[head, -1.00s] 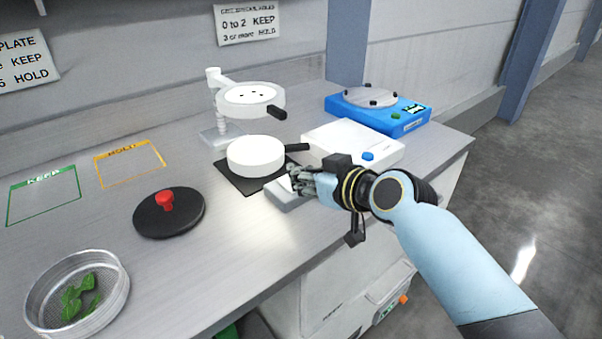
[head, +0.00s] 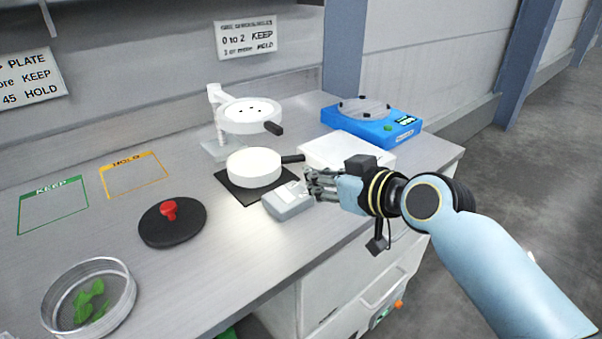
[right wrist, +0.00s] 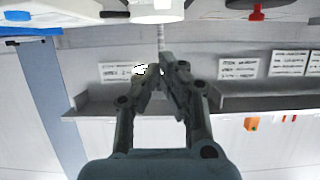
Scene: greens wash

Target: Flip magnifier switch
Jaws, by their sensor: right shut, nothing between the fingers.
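The magnifier (head: 248,116) is a white ring with a black handle on a stand at the back of the bench. A small grey box (head: 288,203), which looks like a switch box, lies in front of the white round pot (head: 253,167). My right gripper (head: 312,186) is shut and empty, its fingertips at the right end of the box. Whether they touch it I cannot tell. The right wrist view shows the closed fingers (right wrist: 162,72) but no clear view of the box. My left gripper is not in view.
A white flat device (head: 345,150) and a blue device (head: 370,122) stand behind my right gripper. A black disc with a red knob (head: 172,222) and a clear dish of green leaves (head: 88,298) lie to the left. KEEP (head: 53,205) and HOLD (head: 134,175) outlines mark the bench.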

